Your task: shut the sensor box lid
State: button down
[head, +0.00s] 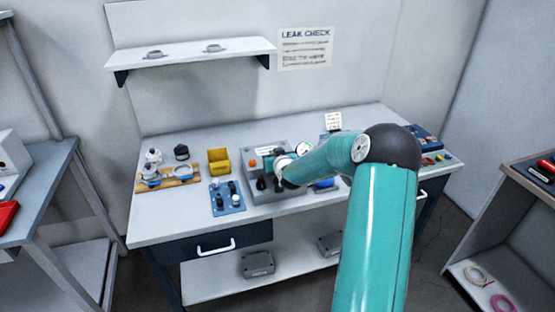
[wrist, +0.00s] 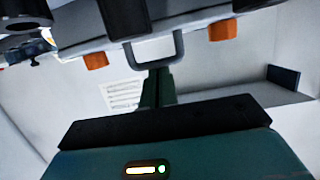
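The grey sensor box (head: 262,196) sits near the middle of the bench, partly hidden behind my arm. In the wrist view, which is upside down, a grey edge (wrist: 190,30) with a U-shaped handle (wrist: 180,48) and two orange latches (wrist: 222,30) spans the top. My gripper (wrist: 157,72) has its two dark fingers side by side, close together, with their tips at the handle's bar. No held thing shows between them. Whether they touch the bar is unclear. The lid's angle cannot be told, as my arm covers much of the box.
A yellow bin (head: 218,163), a blue tray with small parts (head: 227,198) and a wooden board (head: 182,181) stand left of the box. A blue case (head: 424,133) lies at the bench's right end. A wall shelf (head: 190,52) hangs behind.

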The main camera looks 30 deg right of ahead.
jog(key=v, duration=1.3)
jog(key=shift+s, duration=0.35)
jog(key=shift+a+r, duration=0.1)
jog(key=s+a+r+n+g+y, duration=0.1)
jog(key=s+a+r+n+g, duration=0.2)
jog(key=a, duration=0.6)
jog(key=s+a+r+g+y, duration=0.1)
jog(key=s+a+r, duration=0.3)
jog(key=s+a, duration=0.4)
jog(key=s+a+r+g+y, duration=0.2)
jog(key=s+a+r+g, duration=0.2)
jog(key=s+a, duration=0.5)
jog(key=s+r, duration=0.1)
jog(key=s, duration=0.7)
jog(key=shift+s+a+r+g, duration=0.2)
jog(key=shift+s+r+g, duration=0.05)
jog(key=shift+r+g, duration=0.05)
